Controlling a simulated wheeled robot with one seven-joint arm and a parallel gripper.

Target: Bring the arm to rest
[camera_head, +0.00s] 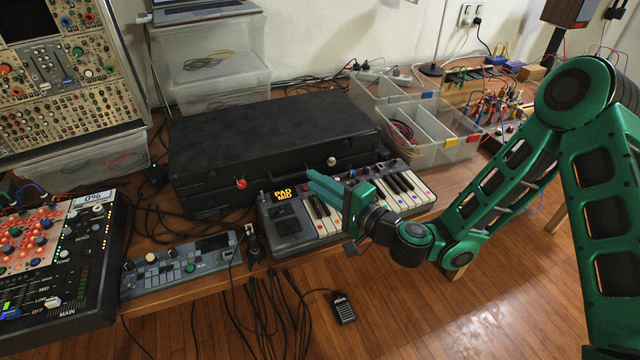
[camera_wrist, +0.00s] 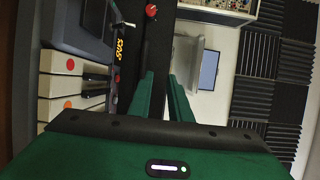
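My green arm reaches in from the right in the head view, bent at the elbow. My gripper (camera_head: 314,181) is above the small keyboard (camera_head: 405,196), with its fingers pointing left over the keys. In the wrist view my gripper (camera_wrist: 160,82) shows two green fingers with a narrow gap between them. Nothing is held in the gap; the black case shows through it. Whether the fingers touch the keyboard cannot be told, but they look raised above it.
A black case (camera_head: 270,135) lies behind the keyboard. A clear divided bin (camera_head: 440,135) stands at the back right. A small grey synth (camera_head: 180,266) and a mixer (camera_head: 90,270) are at left. Cables and a pedal (camera_head: 342,308) are in front. Wooden floor (camera_head: 480,310) shows below my arm.

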